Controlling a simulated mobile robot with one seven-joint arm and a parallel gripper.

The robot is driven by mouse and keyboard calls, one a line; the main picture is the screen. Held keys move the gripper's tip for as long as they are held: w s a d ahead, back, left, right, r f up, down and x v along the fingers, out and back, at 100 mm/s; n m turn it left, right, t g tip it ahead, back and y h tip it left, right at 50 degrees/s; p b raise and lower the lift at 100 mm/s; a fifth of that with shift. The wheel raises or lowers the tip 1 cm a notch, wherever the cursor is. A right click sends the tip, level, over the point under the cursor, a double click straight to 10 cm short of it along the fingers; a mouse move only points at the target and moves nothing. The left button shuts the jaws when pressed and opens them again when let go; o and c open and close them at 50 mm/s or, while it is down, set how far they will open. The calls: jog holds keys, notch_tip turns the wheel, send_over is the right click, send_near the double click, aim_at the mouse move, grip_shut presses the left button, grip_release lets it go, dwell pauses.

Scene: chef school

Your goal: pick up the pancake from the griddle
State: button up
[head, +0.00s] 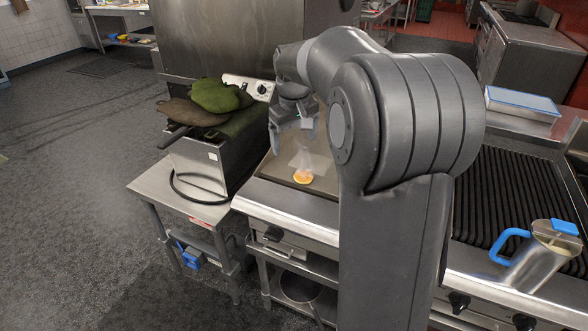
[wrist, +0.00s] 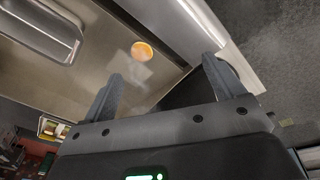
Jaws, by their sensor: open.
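The pancake (head: 303,176) is a small round orange-yellow disc lying on the flat griddle (head: 322,187). Faint pale steam shows just above it. In the wrist view the pancake (wrist: 142,50) lies on the griddle plate (wrist: 190,62), ahead of and between my finger tips. My gripper (head: 290,128) hangs above the back left of the griddle in the head view, apart from the pancake. In the wrist view my gripper (wrist: 160,80) has its two fingers spread with nothing between them. My arm hides the right part of the griddle in the head view.
A fryer (head: 215,160) with green and brown cloth-like items (head: 215,95) on top stands left of the griddle. A ribbed grill (head: 510,195) is to the right, with a steel jug (head: 545,258) with a blue handle on it. A blue-edged tray (head: 523,103) lies behind.

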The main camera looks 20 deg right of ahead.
jog(key=g, duration=0.2)
send_over(305, 175)
notch_tip(305, 175, down, 12)
jog(key=shift+n+y, duration=0.3)
jog(key=f, duration=0.5)
jog(key=shift+s+d, duration=0.15)
jog(key=shift+s, duration=0.1)
jog(key=shift+w+a+f, duration=0.1)
jog(key=shift+a+f, duration=0.05)
jog(key=shift+f, duration=1.25)
jog(key=shift+w+a+f, duration=0.1)
jog(key=shift+f, duration=1.25)
jog(key=shift+c, duration=0.4)
jog(key=c, duration=1.1)
jog(key=shift+r, duration=0.1)
